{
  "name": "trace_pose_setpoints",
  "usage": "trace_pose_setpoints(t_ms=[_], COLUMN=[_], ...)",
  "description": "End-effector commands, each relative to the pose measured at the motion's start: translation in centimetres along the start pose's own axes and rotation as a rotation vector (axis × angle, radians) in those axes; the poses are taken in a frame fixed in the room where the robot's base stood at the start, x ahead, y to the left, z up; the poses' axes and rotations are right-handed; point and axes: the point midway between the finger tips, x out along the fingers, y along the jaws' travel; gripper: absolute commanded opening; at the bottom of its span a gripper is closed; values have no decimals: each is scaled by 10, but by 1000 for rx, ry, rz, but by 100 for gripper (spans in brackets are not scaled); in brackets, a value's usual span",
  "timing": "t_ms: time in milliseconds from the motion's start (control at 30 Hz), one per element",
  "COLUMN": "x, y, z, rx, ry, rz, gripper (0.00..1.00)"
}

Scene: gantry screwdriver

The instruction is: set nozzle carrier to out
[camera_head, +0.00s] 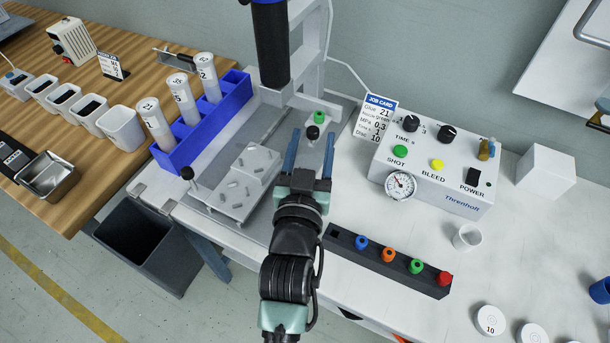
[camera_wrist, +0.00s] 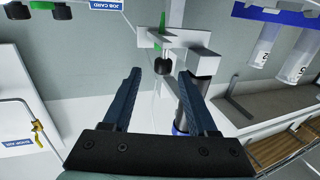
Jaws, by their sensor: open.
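A small black knob (camera_head: 313,132) stands on the machine's base below the gantry, with a green nozzle (camera_head: 319,117) just behind it. They look like the nozzle carrier, but its body is largely hidden. In the wrist view the black knob (camera_wrist: 163,67) sits ahead of my fingertips, near the middle of the gap, with a green piece beyond it. My gripper (camera_head: 309,150) is open and empty, its two blue fingers apart in front of the knob. In the wrist view my gripper (camera_wrist: 160,76) shows nothing between the fingers.
The black dispenser barrel (camera_head: 271,45) hangs above and left of the knob. A plate with metal pieces (camera_head: 241,187) and a blue syringe rack (camera_head: 209,125) lie left. Right are a job card (camera_head: 374,115), control box (camera_head: 430,165) and dark nozzle strip (camera_head: 340,238).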

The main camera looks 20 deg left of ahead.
Motion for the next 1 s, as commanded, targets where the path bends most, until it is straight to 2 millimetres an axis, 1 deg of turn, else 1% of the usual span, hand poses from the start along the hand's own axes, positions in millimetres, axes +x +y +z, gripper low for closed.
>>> trace_pose_setpoints(t_ms=[33, 300, 500, 700, 1000], x=[-11, -60, -85, -95, -96], y=[0, 0, 0, 0, 0], z=[1, 2, 1, 1, 0], rx=[1, 1, 0, -1, -1], ry=[-3, -5, -3, -3, -2], rz=[0, 0, 0, 1, 1], gripper=[58, 58, 58, 58, 58])
